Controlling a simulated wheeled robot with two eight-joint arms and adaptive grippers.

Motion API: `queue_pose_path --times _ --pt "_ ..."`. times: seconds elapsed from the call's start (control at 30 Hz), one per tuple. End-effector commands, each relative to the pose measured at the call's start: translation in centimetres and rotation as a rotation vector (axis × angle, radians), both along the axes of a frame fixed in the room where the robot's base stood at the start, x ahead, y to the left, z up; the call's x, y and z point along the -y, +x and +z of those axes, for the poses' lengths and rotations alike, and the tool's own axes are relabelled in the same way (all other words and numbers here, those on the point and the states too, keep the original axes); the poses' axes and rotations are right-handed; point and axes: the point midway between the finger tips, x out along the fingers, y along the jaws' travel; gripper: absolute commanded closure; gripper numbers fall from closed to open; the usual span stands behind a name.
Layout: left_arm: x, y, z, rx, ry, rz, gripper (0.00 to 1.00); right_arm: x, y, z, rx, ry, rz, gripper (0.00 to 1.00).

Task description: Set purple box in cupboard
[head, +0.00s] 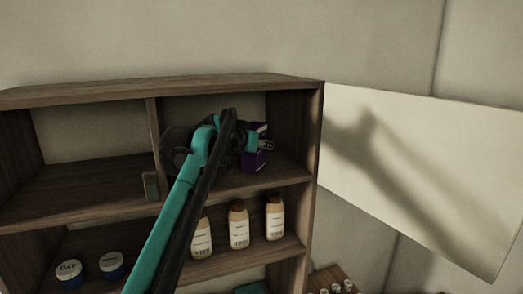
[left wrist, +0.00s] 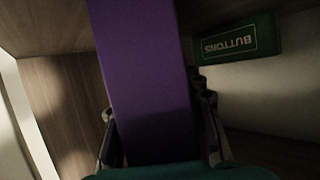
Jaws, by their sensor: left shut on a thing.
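The purple box (head: 262,159) is in the upper right compartment of the wooden cupboard (head: 308,140), near its right wall. My left gripper (head: 262,145) reaches into that compartment and is shut on the box. In the left wrist view the purple box (left wrist: 148,70) stands long between the two fingers (left wrist: 158,130). My arm hides part of the box in the head view. I cannot tell whether its lower end touches the shelf. My right gripper is not in view.
A green box marked BUTTONS (left wrist: 237,38) is near the purple box in the compartment. Bottles (head: 238,226) and round tubs (head: 69,273) stand on the shelf below. The white door (head: 425,170) is open to the right.

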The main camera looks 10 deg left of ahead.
Motion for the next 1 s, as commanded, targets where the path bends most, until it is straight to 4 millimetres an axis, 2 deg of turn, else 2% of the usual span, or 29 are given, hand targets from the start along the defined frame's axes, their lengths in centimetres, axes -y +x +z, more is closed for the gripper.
queue_pose_path --times 0.23,0.27,0.33,0.7,0.87,1.0 --pt "0.0 0.0 -0.2 -0.002 0.001 -0.001 1.0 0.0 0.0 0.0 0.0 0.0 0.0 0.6" --pt "0.0 0.0 -0.2 -0.002 0.001 -0.001 0.6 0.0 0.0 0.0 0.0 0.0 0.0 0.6" --pt "0.1 0.0 -0.2 -0.002 0.001 -0.001 0.42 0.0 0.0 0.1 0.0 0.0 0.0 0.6" --pt "0.0 -0.1 0.3 -0.001 0.001 -0.001 0.42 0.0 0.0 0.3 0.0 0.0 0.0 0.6" --pt "-0.4 -2.2 0.9 -0.002 -0.001 0.0 0.42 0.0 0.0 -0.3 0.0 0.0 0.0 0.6" --pt "-1.0 -5.1 2.1 -0.001 0.0 0.001 0.42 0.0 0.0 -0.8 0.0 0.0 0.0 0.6"
